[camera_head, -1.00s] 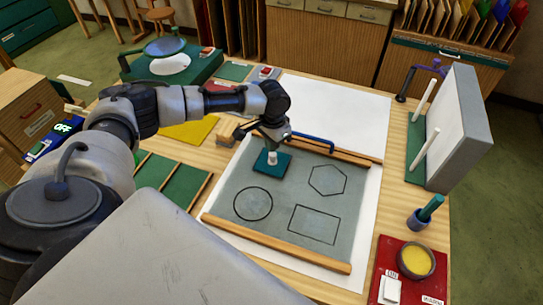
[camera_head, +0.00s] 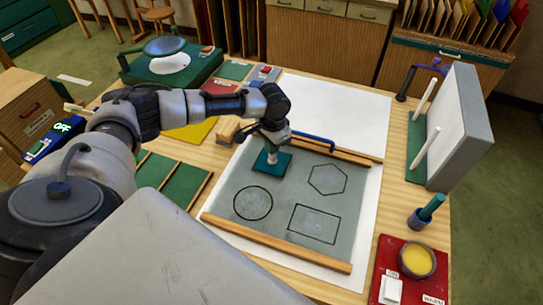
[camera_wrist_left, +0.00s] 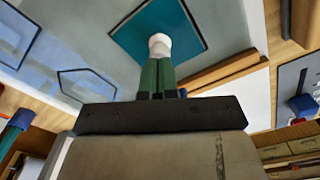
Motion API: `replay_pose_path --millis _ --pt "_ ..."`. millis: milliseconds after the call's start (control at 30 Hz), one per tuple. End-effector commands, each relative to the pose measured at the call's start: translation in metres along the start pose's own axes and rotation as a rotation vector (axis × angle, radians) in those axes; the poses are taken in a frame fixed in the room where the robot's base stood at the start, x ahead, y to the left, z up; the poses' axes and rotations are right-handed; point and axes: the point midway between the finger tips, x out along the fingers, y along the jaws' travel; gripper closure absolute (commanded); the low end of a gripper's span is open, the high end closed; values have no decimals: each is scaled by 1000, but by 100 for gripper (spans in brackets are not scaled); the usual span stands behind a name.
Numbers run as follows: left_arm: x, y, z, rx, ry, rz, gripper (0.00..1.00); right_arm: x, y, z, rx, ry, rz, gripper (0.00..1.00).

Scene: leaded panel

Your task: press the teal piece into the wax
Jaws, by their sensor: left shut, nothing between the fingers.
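The teal piece (camera_head: 264,165) is a flat square on the grey sheet (camera_head: 235,186), near its upper left. It also shows in the left wrist view (camera_wrist_left: 187,27). My left gripper (camera_head: 273,157) is above the piece, fingers pointing down. In the left wrist view its green fingers (camera_wrist_left: 157,74) are shut together. A white rounded tip (camera_wrist_left: 160,45) at their ends appears to meet the piece's face; it hides part of it. I cannot tell how deep the piece sits in the grey surface. My right gripper is not in view.
Circle, hexagon and rectangle outlines mark the sheet. Wooden strips (camera_head: 280,243) border it. A blue-handled tool (camera_head: 313,138) lies behind the gripper. A yellow-filled bowl (camera_head: 415,261) stands on a red base at right. A grey upright slab (camera_head: 463,125) stands at the right edge.

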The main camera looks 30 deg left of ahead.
Motion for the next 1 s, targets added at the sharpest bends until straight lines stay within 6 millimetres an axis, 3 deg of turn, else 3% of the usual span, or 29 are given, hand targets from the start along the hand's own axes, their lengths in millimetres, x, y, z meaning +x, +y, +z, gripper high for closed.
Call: replay_pose_path --millis 1000 --pt "9 1 1 0 -4 1 100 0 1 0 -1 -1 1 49"
